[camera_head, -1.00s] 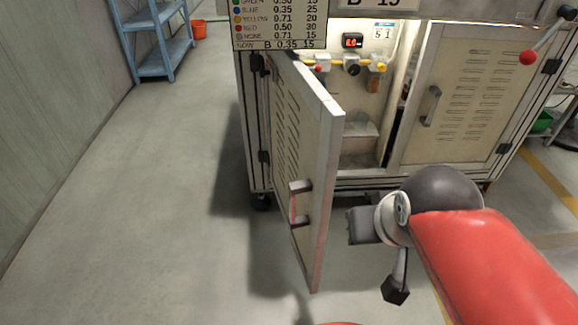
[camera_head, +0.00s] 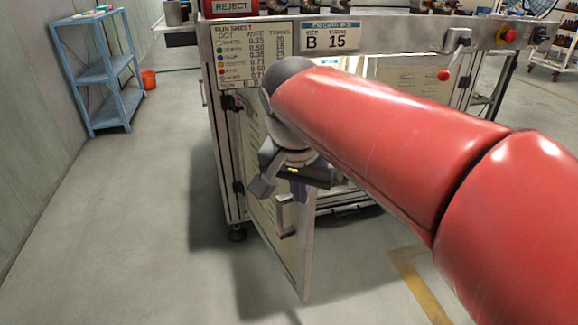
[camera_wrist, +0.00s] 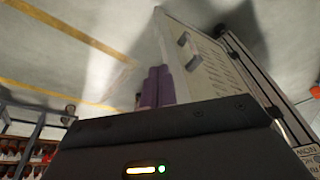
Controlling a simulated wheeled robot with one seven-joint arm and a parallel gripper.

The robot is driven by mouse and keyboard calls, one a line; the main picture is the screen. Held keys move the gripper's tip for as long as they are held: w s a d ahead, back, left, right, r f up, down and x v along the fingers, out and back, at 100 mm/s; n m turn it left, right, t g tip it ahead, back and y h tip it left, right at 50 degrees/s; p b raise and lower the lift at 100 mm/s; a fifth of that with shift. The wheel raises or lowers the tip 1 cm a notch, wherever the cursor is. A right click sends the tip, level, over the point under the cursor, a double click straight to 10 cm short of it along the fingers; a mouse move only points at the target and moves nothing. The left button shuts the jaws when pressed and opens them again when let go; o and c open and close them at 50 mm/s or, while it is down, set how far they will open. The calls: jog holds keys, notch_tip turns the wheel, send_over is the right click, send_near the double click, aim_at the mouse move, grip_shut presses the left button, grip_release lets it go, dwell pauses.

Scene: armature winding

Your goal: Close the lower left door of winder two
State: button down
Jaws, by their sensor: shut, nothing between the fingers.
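The lower left door (camera_head: 303,255) of the winder is a pale louvred panel, standing open and swung out from its left hinges. Its dark bracket handle (camera_head: 286,214) is on the visible face. My gripper (camera_head: 300,192) is in front of the upper part of the door in the head view, and hides some of it. In the wrist view my purple fingers (camera_wrist: 157,86) are together and empty, overlapping the door (camera_wrist: 192,72) near its free edge. The handle (camera_wrist: 187,50) shows apart from the fingers. Whether the fingers touch the door cannot be told.
The winder cabinet (camera_head: 222,160) is behind the door, its inside mostly hidden by my red arm. A lever with a red knob (camera_head: 444,75) projects at the right. A blue shelf (camera_head: 105,75) and orange bucket (camera_head: 149,80) stand far left. The floor left of the door is clear.

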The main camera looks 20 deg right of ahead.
jog(key=w+a+r+m+g+h+p, duration=0.1)
jog(key=w+a+r+m, duration=0.15)
jog(key=w+m, duration=0.2)
jog(key=w+a+r+m+g+h, duration=0.1)
jog(key=w+a+r+m, duration=0.15)
jog(key=w, duration=0.35)
jog(key=w+d+f+m, duration=0.1)
jog(key=w+d+f, duration=0.1)
jog(key=d+f, duration=0.5)
jog(key=shift+w+f+h, duration=0.2)
jog(key=shift+f+h, duration=0.1)
jog(key=shift+f, duration=0.9)
